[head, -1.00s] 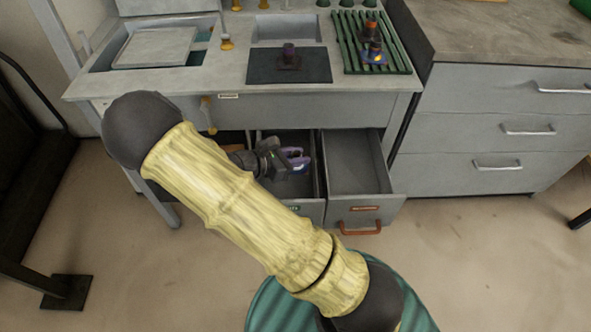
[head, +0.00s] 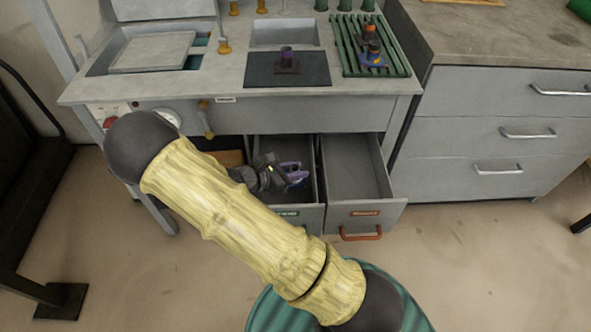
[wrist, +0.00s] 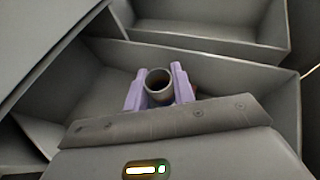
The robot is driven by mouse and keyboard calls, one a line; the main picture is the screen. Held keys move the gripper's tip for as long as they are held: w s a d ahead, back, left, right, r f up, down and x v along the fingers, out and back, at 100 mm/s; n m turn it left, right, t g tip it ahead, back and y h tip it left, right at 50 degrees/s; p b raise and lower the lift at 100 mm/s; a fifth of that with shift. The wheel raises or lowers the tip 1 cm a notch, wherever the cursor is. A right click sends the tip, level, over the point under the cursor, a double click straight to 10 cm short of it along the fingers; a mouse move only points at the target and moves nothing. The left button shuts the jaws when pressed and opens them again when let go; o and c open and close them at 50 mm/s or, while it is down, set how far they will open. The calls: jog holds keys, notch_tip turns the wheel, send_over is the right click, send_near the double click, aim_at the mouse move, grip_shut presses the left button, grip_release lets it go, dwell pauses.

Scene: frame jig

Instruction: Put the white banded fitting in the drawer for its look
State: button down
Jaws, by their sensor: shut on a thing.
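My gripper (head: 296,177) is low in the open drawer with the green label (head: 312,217), left of the drawer with the red label (head: 366,217). In the wrist view its purple fingers (wrist: 158,90) are shut on a grey tubular fitting (wrist: 158,80) with an open, dark bore. Its band cannot be made out, and the fitting is hidden in the head view. Drawer walls surround the fingers; whether the fitting touches the floor I cannot tell. The red-labelled drawer is open and looks empty.
A purple fitting (head: 287,63) stands on a dark mat (head: 262,72). A blue and yellow fitting (head: 373,56) and an orange-topped one (head: 368,34) are on a green slatted rack (head: 345,50). A cabinet (head: 460,130) with shut drawers stands right. The bench edge overhangs the open drawers.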

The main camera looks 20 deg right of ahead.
jog(key=shift+f, duration=0.55)
jog(key=c, duration=1.2)
grip_release()
jog(key=shift+o, duration=0.2)
jog(key=shift+r, duration=0.5)
jog(key=p+v, duration=0.2)
jog(key=v, duration=0.5)
jog(key=shift+a+r+p, duration=0.2)
jog(key=shift+a+p, duration=0.05)
jog(key=shift+p, duration=0.05)
